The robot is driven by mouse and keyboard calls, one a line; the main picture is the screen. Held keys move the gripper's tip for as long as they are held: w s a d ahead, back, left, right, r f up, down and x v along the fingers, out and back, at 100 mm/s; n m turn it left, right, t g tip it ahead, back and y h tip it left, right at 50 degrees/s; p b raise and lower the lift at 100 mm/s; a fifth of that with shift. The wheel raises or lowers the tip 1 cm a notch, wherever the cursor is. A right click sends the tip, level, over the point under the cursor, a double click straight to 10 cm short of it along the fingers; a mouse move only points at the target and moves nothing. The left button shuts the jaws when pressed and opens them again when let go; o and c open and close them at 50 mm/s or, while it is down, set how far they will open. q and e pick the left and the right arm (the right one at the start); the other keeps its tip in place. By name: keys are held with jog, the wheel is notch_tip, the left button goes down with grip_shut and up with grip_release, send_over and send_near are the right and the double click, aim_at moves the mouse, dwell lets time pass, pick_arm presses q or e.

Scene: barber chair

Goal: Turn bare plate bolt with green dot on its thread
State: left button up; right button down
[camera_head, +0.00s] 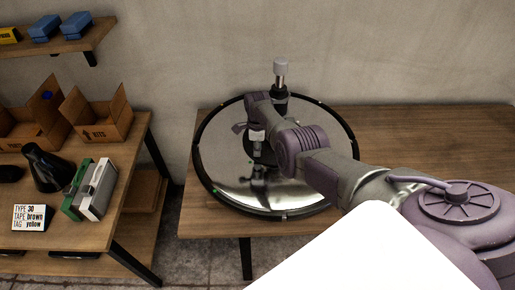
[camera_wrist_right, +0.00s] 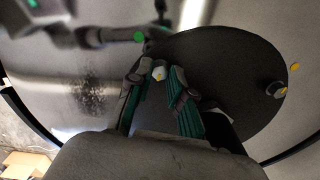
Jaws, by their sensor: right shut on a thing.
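The round, shiny base plate (camera_head: 225,165) with a dark rim lies on the wooden table. In the right wrist view its dark central disc (camera_wrist_right: 225,70) fills the middle. My right gripper (camera_wrist_right: 158,78) reaches down over this disc and is shut on a small pale bolt (camera_wrist_right: 159,73) with a yellowish spot, between its fingertips. The bolt's thread is hidden. A green dot (camera_wrist_right: 139,37) shows just beyond the fingertips, near the disc's edge. Another bolt (camera_wrist_right: 278,90) sits at the disc's right side, with a yellow dot (camera_wrist_right: 295,66) beside it. My left gripper is not in view.
An upright post (camera_head: 280,85) with a pale top stands behind my right gripper. The table's right side (camera_head: 450,130) is clear. A side bench at left holds cardboard boxes (camera_head: 105,115), a black cone (camera_head: 48,168) and a sign (camera_head: 31,217) reading "TYPE 30, TAPE brown, TAG yellow".

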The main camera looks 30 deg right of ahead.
jog(key=m, duration=0.3)
jog(key=shift+m, duration=0.4)
jog(key=m, duration=0.3)
jog(key=shift+m, duration=0.3)
jog(key=m+b, duration=0.1)
jog(key=m, duration=0.1)
jog(key=shift+f+m, duration=0.15)
jog(key=shift+m, duration=0.25)
jog(key=m+b, duration=0.5)
jog(key=b, duration=0.5)
jog(key=shift+f, duration=0.15)
jog(key=shift+r+m+b, duration=0.25)
jog(key=shift+m+b, duration=0.15)
jog(key=shift+b, duration=0.6)
jog(key=shift+r, duration=0.1)
jog(key=c, duration=1.1)
grip_release()
jog(key=shift+o, duration=0.2)
